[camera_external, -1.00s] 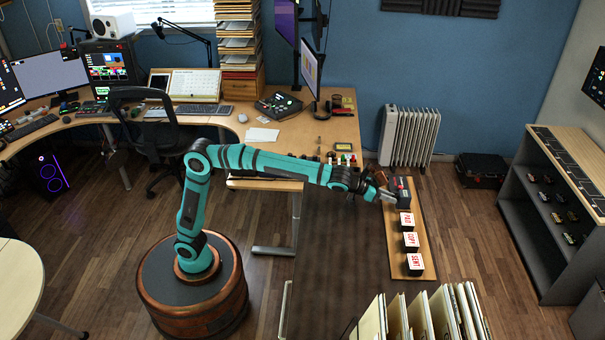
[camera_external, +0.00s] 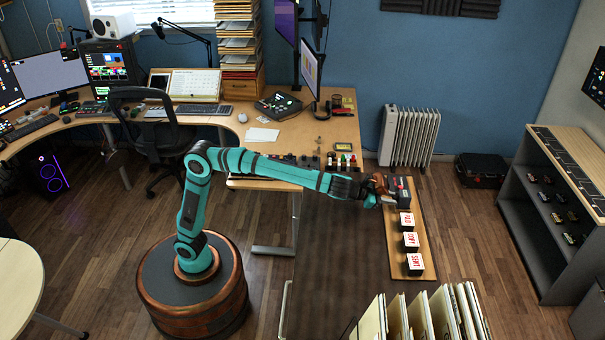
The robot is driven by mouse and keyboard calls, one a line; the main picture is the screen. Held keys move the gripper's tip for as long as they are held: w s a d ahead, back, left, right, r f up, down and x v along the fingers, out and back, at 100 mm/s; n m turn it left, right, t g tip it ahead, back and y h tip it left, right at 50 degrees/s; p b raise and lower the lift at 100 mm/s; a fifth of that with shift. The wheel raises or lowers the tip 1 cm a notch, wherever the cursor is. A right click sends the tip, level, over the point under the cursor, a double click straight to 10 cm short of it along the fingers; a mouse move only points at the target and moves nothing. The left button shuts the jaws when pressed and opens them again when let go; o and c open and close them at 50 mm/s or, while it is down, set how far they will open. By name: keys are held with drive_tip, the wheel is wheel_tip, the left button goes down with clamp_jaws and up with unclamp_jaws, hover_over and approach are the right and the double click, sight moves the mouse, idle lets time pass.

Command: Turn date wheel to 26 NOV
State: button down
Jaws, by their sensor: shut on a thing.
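My gripper (camera_external: 387,199) is at the left edge of the far part of a narrow wooden board (camera_external: 399,262). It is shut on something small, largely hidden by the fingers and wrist. A brown, wood-like piece (camera_external: 378,184) shows right at the gripper and looks like part of the held thing, perhaps a stamp handle. A dark block (camera_external: 400,189) with a little red on it stands on the board just right of the gripper. I cannot make out a date wheel or read any date at this size.
White blocks with red letters, PAID (camera_external: 406,221), COPY (camera_external: 411,239) and SENT (camera_external: 415,263), stand in a row on the board's near part. Upright folders (camera_external: 430,318) are at the front. A desk (camera_external: 335,128) with small stamps is behind left. A radiator (camera_external: 408,136) stands behind.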

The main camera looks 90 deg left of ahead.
drive_tip(key=shift+d+f+m+y, duration=0.1)
drive_tip(key=shift+d+m+y, duration=0.05)
drive_tip(key=shift+m+y, duration=0.65)
drive_tip(key=shift+m, duration=0.3)
drive_tip(key=c, duration=1.2)
unclamp_jaws()
drive_tip(key=v, duration=1.7)
drive_tip(key=shift+s+f, duration=0.2)
drive_tip(key=shift+s, duration=0.1)
